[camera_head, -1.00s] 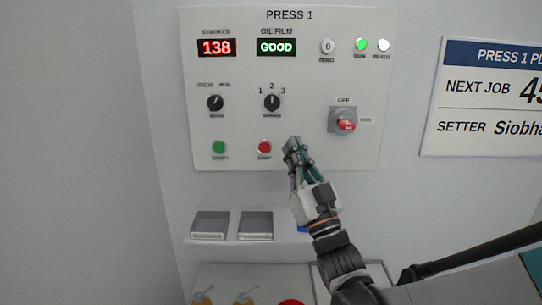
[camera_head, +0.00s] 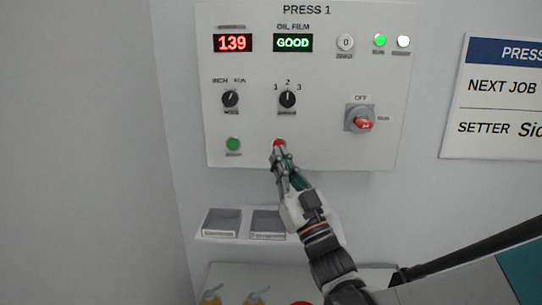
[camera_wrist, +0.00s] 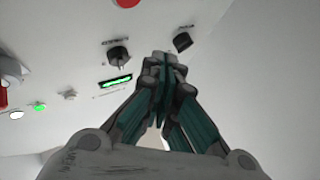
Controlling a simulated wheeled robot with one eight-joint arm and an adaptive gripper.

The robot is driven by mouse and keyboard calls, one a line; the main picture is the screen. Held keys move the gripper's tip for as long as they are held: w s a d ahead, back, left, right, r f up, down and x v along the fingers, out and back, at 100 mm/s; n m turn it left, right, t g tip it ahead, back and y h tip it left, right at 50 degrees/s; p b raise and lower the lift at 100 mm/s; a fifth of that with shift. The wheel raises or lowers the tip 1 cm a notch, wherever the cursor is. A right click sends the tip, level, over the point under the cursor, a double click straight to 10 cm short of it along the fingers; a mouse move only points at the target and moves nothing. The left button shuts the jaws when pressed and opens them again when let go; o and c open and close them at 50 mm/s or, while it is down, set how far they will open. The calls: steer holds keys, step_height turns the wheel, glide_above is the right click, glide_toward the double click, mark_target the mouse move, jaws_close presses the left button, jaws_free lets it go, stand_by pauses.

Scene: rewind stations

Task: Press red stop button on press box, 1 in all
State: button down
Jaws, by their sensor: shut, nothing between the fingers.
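The red stop button (camera_head: 279,142) is at the lower middle of the press box (camera_head: 320,150) in the head view, its lower part covered by my fingertips. My gripper (camera_head: 281,160) is shut and empty, its tips pointing up at the button from just below or in front. I cannot tell whether the tips touch it. In the wrist view the shut fingers (camera_wrist: 164,62) point toward the panel, and a red round button (camera_wrist: 128,2) is cut off at the top edge.
A green button (camera_head: 233,144) sits left of the stop button. Two knobs (camera_head: 287,99) are above, and a red rotary switch (camera_head: 363,123) is at right. Below the box is a shelf with grey trays (camera_head: 221,222). A sign (camera_head: 495,100) hangs at right.

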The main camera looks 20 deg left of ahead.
steer(key=w+a, duration=0.1)
steer(key=w, duration=0.5)
steer(key=shift+w+a, duration=0.15)
steer(key=shift+w, duration=0.2)
stand_by(1.2)
steer(key=shift+w+a, duration=0.1)
steer(key=shift+w, duration=0.1)
steer(key=shift+w+a, duration=0.1)
steer(key=shift+w, duration=0.25)
stand_by(0.8)
steer(key=shift+s, duration=0.1)
steer(key=shift+s+d+f+b, duration=0.1)
steer(key=shift+s+d+b, duration=0.15)
steer(key=shift+s, duration=0.45)
steer(key=s, duration=0.2)
steer(key=s+d, duration=0.1)
steer(key=s, duration=0.1)
steer(key=shift+s, duration=0.4)
